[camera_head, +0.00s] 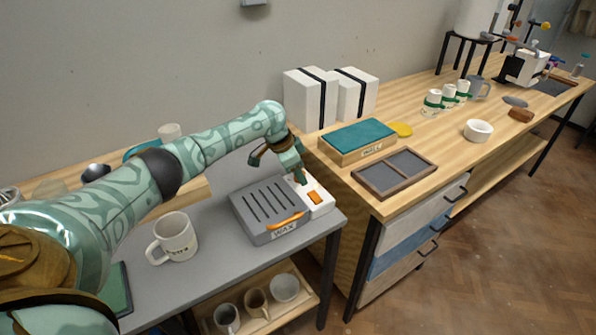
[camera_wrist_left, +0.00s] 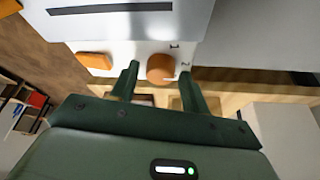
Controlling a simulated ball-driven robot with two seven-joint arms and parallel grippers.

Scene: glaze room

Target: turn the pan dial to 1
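The grey wax pan (camera_head: 262,226) has a slotted lid, an orange handle and a WAX label, and sits on the grey table. Its white control panel (camera_head: 321,208) is at its right side. In the left wrist view the round orange dial (camera_wrist_left: 160,68) is on the panel with small dark marks beside it, too small to read surely. My left gripper (camera_wrist_left: 158,77) is open, one finger each side of the dial, with gaps showing. In the head view my left gripper (camera_head: 301,180) reaches down at the panel and hides the dial. My right gripper is not in view.
An orange block-shaped part (camera_head: 315,197) is on the panel beside the dial. A white mug (camera_head: 174,237) stands left of the pan. The wooden bench at right bears a teal-topped box (camera_head: 357,136), a dark two-part tray (camera_head: 394,171) and white boxes (camera_head: 310,98).

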